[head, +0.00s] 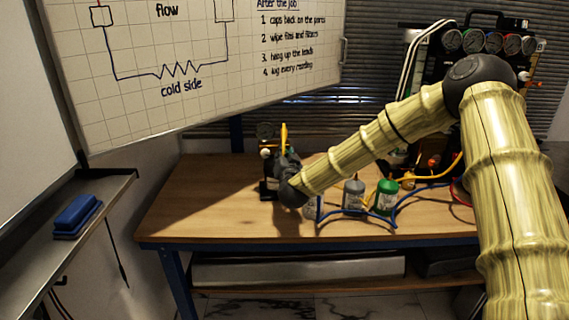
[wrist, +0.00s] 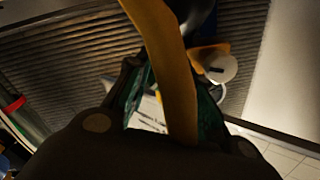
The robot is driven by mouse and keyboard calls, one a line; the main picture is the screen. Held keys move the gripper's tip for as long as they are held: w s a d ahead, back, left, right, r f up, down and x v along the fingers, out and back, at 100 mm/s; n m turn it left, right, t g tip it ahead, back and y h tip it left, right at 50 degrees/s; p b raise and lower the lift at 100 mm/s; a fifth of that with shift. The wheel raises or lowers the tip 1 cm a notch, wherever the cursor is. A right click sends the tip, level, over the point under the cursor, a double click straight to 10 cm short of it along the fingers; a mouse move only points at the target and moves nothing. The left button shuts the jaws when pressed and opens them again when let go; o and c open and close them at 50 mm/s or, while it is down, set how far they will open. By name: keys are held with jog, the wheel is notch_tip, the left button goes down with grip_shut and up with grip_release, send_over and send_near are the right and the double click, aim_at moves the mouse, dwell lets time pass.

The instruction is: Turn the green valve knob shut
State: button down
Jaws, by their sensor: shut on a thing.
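My gripper (head: 286,160) is at the end of my arm, above the back left of the workbench, at a small dark rig (head: 268,184). A yellow, bar-like piece (head: 284,136) stands up at the gripper. In the wrist view the same yellow piece (wrist: 172,70) runs between my two fingers, and my gripper (wrist: 168,100) is shut on it. Dark teal-green surfaces show on both sides of it; I cannot tell whether they are finger pads or a knob. I cannot pick out a green valve knob for certain. My gripper and wrist hide much of the rig.
A grey jar (head: 353,195) and a green jar (head: 386,197) stand on the workbench (head: 230,225) right of my gripper, with blue and yellow hoses around them. A panel with several gauges (head: 492,42) stands behind my arm. A whiteboard (head: 200,60) hangs above left. The front left bench is clear.

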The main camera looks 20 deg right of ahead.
jog(key=shift+d+m+b, duration=0.1)
jog(key=shift+m+b, duration=2.95)
jog(key=shift+m, duration=0.65)
jog(key=c, duration=1.2)
grip_release()
jog(key=s+a, duration=0.2)
jog(key=s, duration=1)
jog(key=shift+a, duration=0.15)
